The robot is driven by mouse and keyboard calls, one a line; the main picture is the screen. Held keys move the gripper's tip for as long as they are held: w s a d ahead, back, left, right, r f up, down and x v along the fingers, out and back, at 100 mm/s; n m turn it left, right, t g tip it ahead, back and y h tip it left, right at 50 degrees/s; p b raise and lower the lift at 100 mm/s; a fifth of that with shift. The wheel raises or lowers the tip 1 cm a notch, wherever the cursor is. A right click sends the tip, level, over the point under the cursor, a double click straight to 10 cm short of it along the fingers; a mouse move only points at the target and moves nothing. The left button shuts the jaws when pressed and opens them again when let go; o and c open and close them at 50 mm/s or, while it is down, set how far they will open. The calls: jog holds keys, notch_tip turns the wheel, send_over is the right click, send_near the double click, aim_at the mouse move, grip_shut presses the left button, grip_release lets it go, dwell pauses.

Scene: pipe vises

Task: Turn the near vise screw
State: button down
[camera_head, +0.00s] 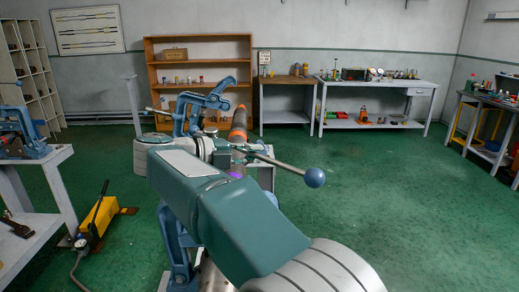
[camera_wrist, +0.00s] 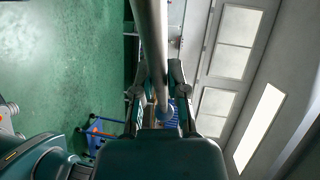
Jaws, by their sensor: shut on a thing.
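A grey handle bar with a blue ball end (camera_head: 315,178) sticks out to the right past my wrist in the head view. Blue vise parts (camera_head: 178,245) show below my arm, mostly hidden by it. A second blue vise frame (camera_head: 212,98) stands farther back, with an orange-tipped pipe (camera_head: 239,122) beside it. In the wrist view my gripper (camera_wrist: 160,88) has its two fingers on either side of a grey bar (camera_wrist: 150,35) and is shut on it. My arm hides the screw and the grip in the head view.
A left bench (camera_head: 55,160) carries another blue vise (camera_head: 18,135). A yellow pump (camera_head: 92,218) sits on the floor. A wooden shelf (camera_head: 150,60) and a white workbench (camera_head: 375,84) line the back wall. The green floor at right is clear.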

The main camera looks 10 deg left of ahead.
jog(key=shift+s+a+r+m+g+h, duration=0.3)
jog(key=shift+s+a+m+g+h, duration=0.25)
jog(key=shift+s+m+g, duration=0.2)
jog(key=c, duration=0.7)
grip_release()
jog(key=shift+a+r, duration=0.1)
jog(key=shift+o, duration=0.2)
jog(key=shift+a+f, duration=0.1)
jog(key=shift+f, duration=0.1)
